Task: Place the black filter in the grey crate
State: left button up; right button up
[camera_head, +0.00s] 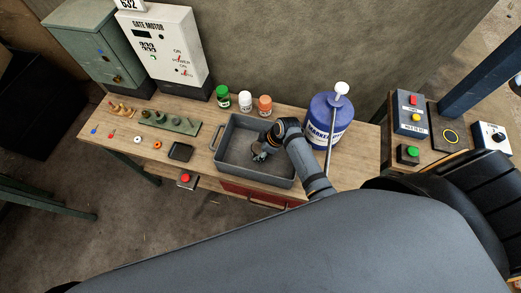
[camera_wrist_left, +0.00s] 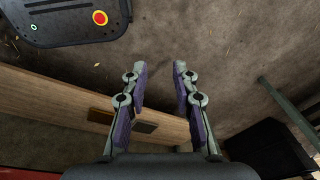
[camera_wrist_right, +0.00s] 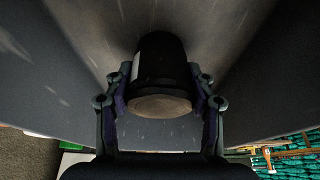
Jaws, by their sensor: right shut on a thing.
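The grey crate (camera_head: 232,152) stands on the wooden bench, open at the top. My right gripper (camera_head: 261,154) reaches down inside it, within its walls. In the right wrist view my right gripper (camera_wrist_right: 160,95) is shut on the black filter (camera_wrist_right: 160,62), a dark cylinder with a tan end and a pale label at its side. The crate's grey walls surround it there; I cannot tell whether the filter touches the floor. In the head view the filter is mostly hidden by the gripper. My left gripper (camera_wrist_left: 159,75) is open and empty, above the shed floor.
Behind the crate stand green (camera_head: 222,96), white (camera_head: 245,101) and orange (camera_head: 265,105) jars. A blue canister (camera_head: 325,120) with a pump stands to the right. A small black tray (camera_head: 181,152) and a green block rack (camera_head: 171,121) lie to the left.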

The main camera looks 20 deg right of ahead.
jog(key=shift+f, duration=0.35)
jog(key=shift+w, duration=0.1)
jog(key=shift+s+f, duration=0.2)
jog(key=shift+f, duration=0.25)
jog(key=shift+s+f+b, duration=0.15)
jog(key=shift+f+b, duration=0.1)
jog(key=shift+b, duration=0.05)
grip_shut()
jog(key=o, duration=1)
grip_release()
jog(key=shift+c, duration=0.2)
jog(key=o, duration=0.4)
jog(key=shift+w+f, duration=0.1)
jog(key=shift+w, duration=0.15)
pick_arm(q)
jog(key=shift+s+d+f, duration=0.1)
jog(key=shift+s+f, duration=0.2)
jog(key=shift+s, duration=0.2)
